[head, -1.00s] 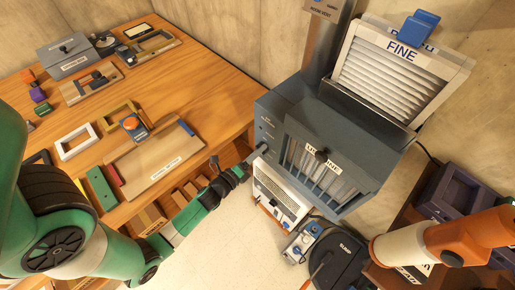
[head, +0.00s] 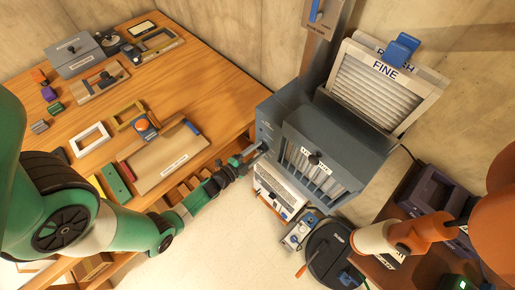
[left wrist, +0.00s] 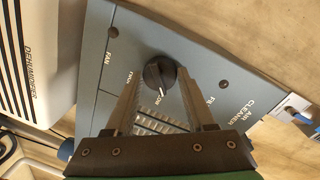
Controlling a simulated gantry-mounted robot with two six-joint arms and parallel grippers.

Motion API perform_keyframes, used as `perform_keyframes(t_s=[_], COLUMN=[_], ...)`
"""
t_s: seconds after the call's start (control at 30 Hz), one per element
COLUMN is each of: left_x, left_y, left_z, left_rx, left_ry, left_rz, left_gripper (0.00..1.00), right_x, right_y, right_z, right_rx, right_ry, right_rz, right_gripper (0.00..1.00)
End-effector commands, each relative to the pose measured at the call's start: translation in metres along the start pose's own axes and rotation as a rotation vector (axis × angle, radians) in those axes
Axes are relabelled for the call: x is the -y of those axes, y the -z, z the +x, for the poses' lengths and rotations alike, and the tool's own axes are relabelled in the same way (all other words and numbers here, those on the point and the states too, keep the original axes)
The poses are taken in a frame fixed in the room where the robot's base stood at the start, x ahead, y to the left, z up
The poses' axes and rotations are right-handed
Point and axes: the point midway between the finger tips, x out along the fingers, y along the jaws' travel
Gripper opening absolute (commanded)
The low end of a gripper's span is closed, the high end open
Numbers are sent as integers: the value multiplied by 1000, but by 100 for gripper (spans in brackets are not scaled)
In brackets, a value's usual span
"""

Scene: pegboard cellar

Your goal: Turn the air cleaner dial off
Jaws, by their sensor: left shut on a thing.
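The air cleaner (head: 330,137) is a blue-grey box in the middle right of the head view. Its panel fills much of the left wrist view, with the lettering AIR CLEANER on it. A round black dial (left wrist: 160,72) with a white pointer is on this panel. The pointer aims down in the picture at a label that seems to read LOW. My left gripper (left wrist: 161,82) is shut on the dial, one finger on each side. In the head view my left gripper (head: 259,150) meets the panel's left side, and hides the dial. My right gripper does not show.
A wooden workbench (head: 215,90) with trays and frames stands at left. A white dehumidifier (head: 278,190) is below the air cleaner, also seen in the left wrist view (left wrist: 35,50). A dark sump lid (head: 335,255) and my orange right arm (head: 425,230) are at lower right.

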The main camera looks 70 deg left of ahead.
Motion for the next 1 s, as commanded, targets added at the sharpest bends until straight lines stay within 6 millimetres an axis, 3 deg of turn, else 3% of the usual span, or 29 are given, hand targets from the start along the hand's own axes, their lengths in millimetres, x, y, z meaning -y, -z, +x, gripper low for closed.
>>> perform_keyframes(t_s=[0.6, 1.0], left_x=[0, -2], left_y=[-2, -3], left_z=[0, 0], left_rx=[-52, -75], left_ry=[-30, -43], left_rz=[-572, -819], left_gripper=[0, 0], right_x=[0, 0], right_y=[12, 12], right_z=[13, 13], right_rx=[0, 0], right_ry=[0, 0], right_rz=[0, 0], right_gripper=[50, 50])
